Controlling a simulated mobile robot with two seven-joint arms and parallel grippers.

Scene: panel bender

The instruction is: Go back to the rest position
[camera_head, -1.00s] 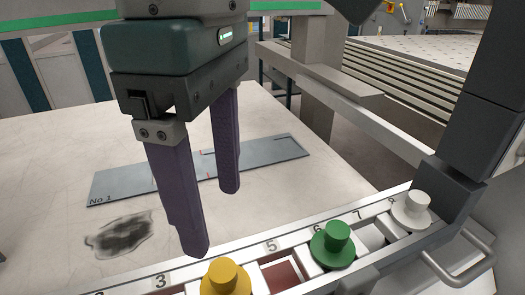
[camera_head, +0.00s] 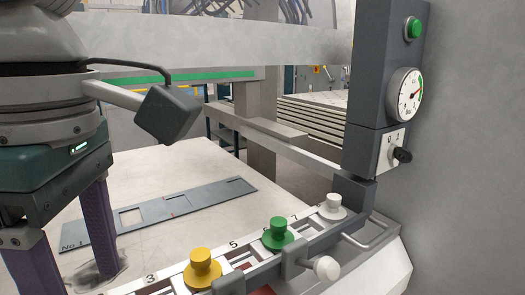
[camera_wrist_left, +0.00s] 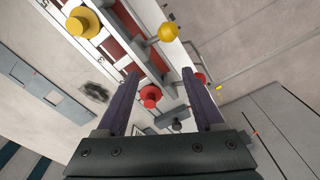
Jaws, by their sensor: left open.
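My left gripper (camera_head: 84,280) is at the left edge of the head view, its two purple fingers pointing down and spread apart. One fingertip is cut off by the lower frame edge. In the left wrist view the open fingers (camera_wrist_left: 160,76) have a clear gap, with nothing held between them. A red knob (camera_wrist_left: 150,95) shows beyond that gap, apart from the fingers as far as I can tell. My right gripper is not in view.
A slotted rail carries a yellow knob (camera_head: 202,268), a green knob (camera_head: 278,233) and a white knob (camera_head: 333,207). A flat grey sheet marked No 1 (camera_head: 150,213) lies on the pale table (camera_head: 180,165). A gauge (camera_head: 404,95) and green button (camera_head: 413,28) are at right.

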